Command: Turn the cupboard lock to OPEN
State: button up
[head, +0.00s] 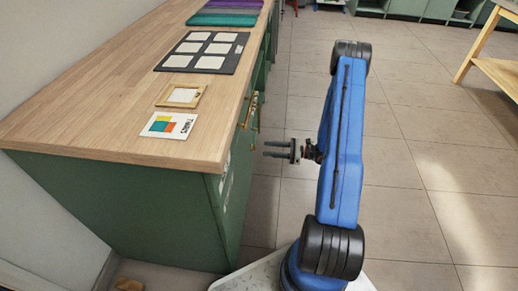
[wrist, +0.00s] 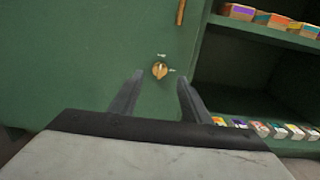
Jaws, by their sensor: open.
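The cupboard lock (wrist: 160,70) is a small round brass-coloured knob on the green cupboard door (wrist: 100,60), seen in the wrist view. Small pale labels sit above it and to its right, too blurred to read. My gripper (wrist: 157,85) is open and empty, its two dark fingers on either side of the knob in the picture, apart from it. In the head view my gripper (head: 268,149) points left at the green cupboard front, with a gap between. The lock itself cannot be made out in the head view.
A wooden handle (wrist: 181,12) is above the lock. Open shelves with small boxes (wrist: 268,20) lie to the right. The wooden worktop (head: 110,110) overhangs the cupboard and carries a colourful card (head: 168,125) and a framed tile (head: 182,95).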

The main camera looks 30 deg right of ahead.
aim_at(253, 148)
jog(key=shift+x, duration=2.75)
jog(key=c, duration=1)
